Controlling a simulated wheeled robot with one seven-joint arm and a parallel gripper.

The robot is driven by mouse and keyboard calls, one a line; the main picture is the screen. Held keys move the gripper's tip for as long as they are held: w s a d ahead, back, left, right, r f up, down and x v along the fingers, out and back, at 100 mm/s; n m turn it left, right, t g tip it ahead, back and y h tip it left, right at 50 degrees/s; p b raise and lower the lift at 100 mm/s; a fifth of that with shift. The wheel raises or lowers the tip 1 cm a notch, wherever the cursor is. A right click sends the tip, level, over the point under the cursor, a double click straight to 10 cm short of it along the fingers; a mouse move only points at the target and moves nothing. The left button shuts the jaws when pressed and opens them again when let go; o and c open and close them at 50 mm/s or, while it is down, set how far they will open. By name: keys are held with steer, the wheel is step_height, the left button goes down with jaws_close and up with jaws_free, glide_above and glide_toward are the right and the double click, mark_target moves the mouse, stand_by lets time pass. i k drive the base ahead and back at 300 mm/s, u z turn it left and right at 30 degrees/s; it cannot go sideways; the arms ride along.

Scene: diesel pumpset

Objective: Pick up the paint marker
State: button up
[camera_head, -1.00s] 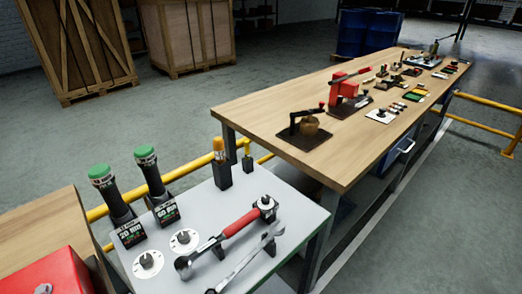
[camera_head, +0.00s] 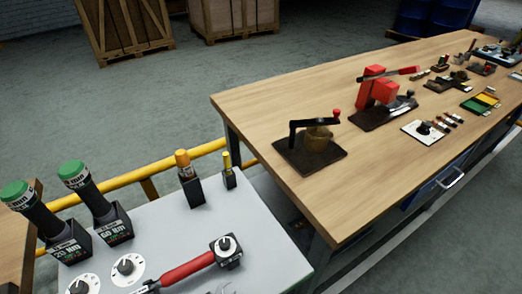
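Two yellow-topped items stand upright in black holders at the back edge of the grey tabletop (camera_head: 150,222). The slim yellow one (camera_head: 227,161), in a small black holder (camera_head: 229,179), looks like a marker. The thicker one (camera_head: 184,162) has an orange-yellow top and stands in a taller black holder (camera_head: 192,190) just to the left. I cannot tell for sure which is the paint marker. My gripper is not in view.
Two green-capped torque tools (camera_head: 90,195) stand left in black holders, near white dials (camera_head: 127,268). A red-handled wrench (camera_head: 187,269) lies in front. A yellow rail (camera_head: 160,168) runs behind. The long wooden bench (camera_head: 255,105) holds a red press (camera_head: 377,88) and other tools.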

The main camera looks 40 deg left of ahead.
mark_target(226, 155)
steer(key=z, duration=0.4)
steer(key=i, duration=0.15)
steer(key=u, duration=3.25)
steer(key=k, duration=0.35)
steer(key=z, duration=0.7)
steer(key=i, duration=0.5)
steer(key=z, duration=0.05)
